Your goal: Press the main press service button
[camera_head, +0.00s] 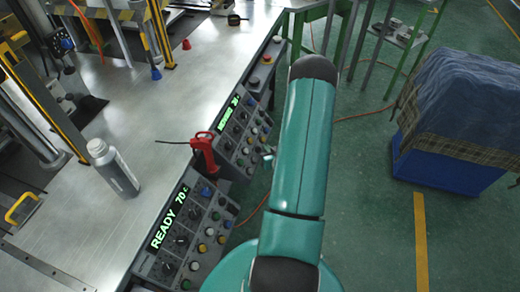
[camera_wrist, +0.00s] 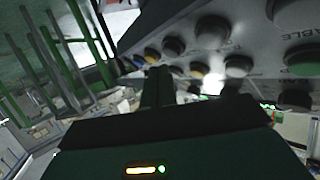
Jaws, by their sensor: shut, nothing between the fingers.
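Two sloped control panels run along the table's front edge. The near panel (camera_head: 178,240) shows "READY 70 C" in green and carries knobs and coloured buttons. The far panel (camera_head: 240,135) has a smaller green display and similar buttons. I cannot tell which button is the main press service button. In the wrist view, a tilted grey panel with several round buttons (camera_wrist: 212,32) fills the upper right. My gripper (camera_wrist: 158,75) is shut and empty, with its dark fingertips pointing up just below a row of buttons. Contact cannot be judged. My arm hides the fingertips in the head view.
A grey bottle (camera_head: 115,170) stands on the metal table (camera_head: 130,125). A cloth-covered blue crate (camera_head: 445,165) is on the right.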

